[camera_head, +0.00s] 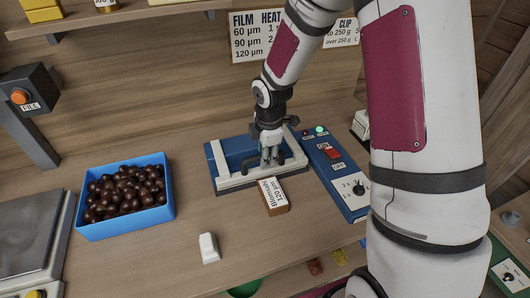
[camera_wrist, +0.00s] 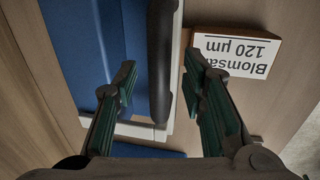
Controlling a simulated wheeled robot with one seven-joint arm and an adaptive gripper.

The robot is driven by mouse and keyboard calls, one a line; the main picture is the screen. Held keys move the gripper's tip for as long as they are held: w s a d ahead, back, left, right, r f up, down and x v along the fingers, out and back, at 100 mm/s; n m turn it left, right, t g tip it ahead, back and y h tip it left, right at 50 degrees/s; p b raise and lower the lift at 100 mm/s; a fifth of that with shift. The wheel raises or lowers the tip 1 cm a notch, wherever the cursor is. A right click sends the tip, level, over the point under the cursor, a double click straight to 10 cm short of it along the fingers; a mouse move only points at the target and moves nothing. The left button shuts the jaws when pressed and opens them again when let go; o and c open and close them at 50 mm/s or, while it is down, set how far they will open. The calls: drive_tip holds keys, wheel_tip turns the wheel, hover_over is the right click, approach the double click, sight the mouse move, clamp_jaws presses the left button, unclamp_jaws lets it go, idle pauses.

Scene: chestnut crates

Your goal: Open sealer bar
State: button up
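The sealer (camera_head: 233,150) is a blue unit with white edges on the bench in the head view. Its pale bar (camera_head: 240,182) lies low along the front edge. A dark rounded handle (camera_wrist: 160,60) shows in the wrist view beside the blue surface (camera_wrist: 80,45). My gripper (camera_head: 268,160) points down over the sealer's right part. In the wrist view my gripper (camera_wrist: 160,82) has its green-padded fingers apart, one on each side of the handle in the picture. I cannot tell whether either finger touches it.
A "Blomsal 120 µm" card block (camera_head: 274,195) lies close in front of the sealer. A blue control panel (camera_head: 335,170) with a red switch, dial and lit green lamp is right. A blue crate of chestnuts (camera_head: 125,228) stands left. A small white block (camera_head: 208,248) lies in front.

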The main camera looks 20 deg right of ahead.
clamp_jaws()
drive_tip(key=shift+w, duration=0.1)
idle(0.3)
